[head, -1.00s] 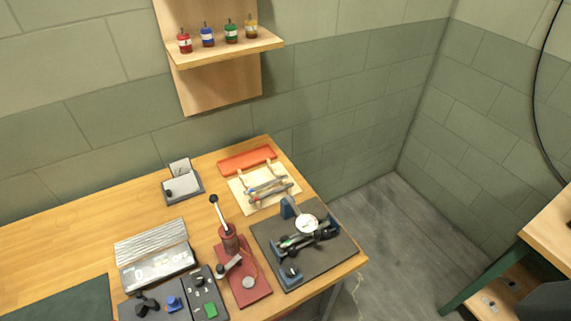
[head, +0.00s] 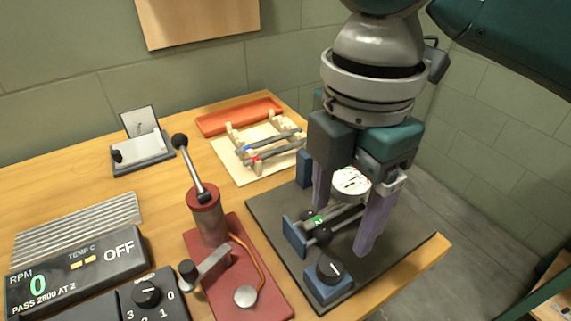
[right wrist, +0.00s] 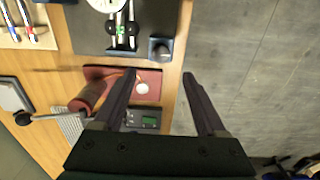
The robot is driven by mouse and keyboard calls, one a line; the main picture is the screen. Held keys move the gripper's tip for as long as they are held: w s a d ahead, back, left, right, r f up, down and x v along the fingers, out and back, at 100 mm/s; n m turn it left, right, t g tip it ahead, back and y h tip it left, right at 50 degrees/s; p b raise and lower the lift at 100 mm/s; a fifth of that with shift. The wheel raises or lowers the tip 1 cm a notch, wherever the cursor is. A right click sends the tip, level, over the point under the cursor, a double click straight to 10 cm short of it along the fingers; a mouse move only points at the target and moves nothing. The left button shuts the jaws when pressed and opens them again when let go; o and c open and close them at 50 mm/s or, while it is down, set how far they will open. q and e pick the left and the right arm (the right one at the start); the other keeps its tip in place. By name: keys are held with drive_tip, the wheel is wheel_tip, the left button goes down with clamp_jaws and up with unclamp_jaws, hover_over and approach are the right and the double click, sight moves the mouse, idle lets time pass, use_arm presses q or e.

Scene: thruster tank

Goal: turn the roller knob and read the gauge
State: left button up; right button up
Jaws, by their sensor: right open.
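The roller knob (head: 330,270) is a round black knob with a white mark on a small blue block at the front of the dark fixture plate (head: 270,222). It also shows in the right wrist view (right wrist: 160,50). The gauge (head: 351,181) is a round white dial above the rollers (head: 340,222); its reading is too small and partly covered to tell. My right gripper (head: 342,230) is open and empty, pointing down over the fixture. In the right wrist view its fingertips (right wrist: 158,76) are apart, with the knob beyond them, untouched. My left gripper is not in view.
A red hand pump (head: 207,215) with a lever stands left of the fixture. A display (head: 75,270) reading RPM 0 and OFF is at the lower left, beside a control panel (head: 147,293). A cream rack (head: 235,170) with rods and an orange tray (head: 240,116) lie behind.

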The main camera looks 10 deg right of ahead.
sight(331, 264)
wheel_tip(331, 264, down, 10)
drive_tip(key=shift+s+r+b, duration=0.1)
drive_tip(key=shift+r+b, duration=0.05)
drive_tip(key=shift+b, duration=0.45)
clamp_jaws()
